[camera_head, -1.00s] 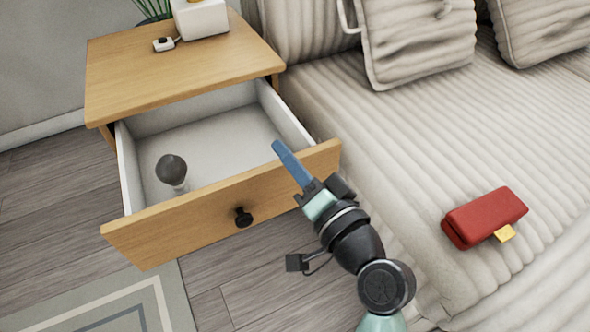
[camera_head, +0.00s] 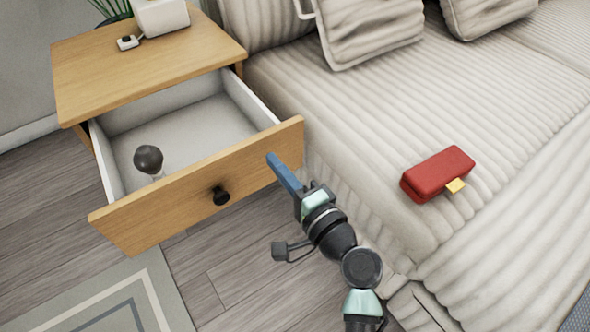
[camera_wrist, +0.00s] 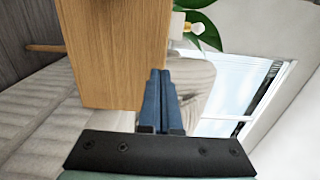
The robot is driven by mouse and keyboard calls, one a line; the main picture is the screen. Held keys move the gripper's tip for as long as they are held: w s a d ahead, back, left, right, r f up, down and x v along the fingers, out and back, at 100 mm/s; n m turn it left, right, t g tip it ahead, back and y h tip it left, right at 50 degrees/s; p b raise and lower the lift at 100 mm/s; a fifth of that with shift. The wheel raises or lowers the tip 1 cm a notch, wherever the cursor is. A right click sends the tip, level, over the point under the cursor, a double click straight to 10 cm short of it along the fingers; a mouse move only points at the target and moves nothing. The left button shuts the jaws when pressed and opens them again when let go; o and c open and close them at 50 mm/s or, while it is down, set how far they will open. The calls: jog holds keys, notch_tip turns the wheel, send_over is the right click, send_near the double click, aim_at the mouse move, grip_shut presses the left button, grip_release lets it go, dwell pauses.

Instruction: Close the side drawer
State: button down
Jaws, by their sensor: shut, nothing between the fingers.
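The side drawer (camera_head: 238,168) is pulled out of a light wooden nightstand (camera_head: 150,62), with a round black knob (camera_head: 221,195) on its front. It holds a dark-headed object with a pale base (camera_head: 149,160). My gripper (camera_head: 270,157) has its blue fingers together, with nothing between them. The fingertips are in front of the right part of the drawer front, pointing toward it. In the wrist view the drawer's wooden front (camera_wrist: 115,50) stands just beside the blue fingers (camera_wrist: 161,75). I cannot tell whether they touch it.
A ribbed beige sofa (camera_head: 400,120) stands close to the right of the drawer, with a red case (camera_head: 437,173) on its seat. A white device (camera_head: 161,16) sits on the nightstand. A rug (camera_head: 110,295) lies on the wood floor, front left.

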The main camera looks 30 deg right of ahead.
aim_at(258, 143)
jog(key=shift+w+b, duration=0.5)
jog(key=shift+w, duration=1.45)
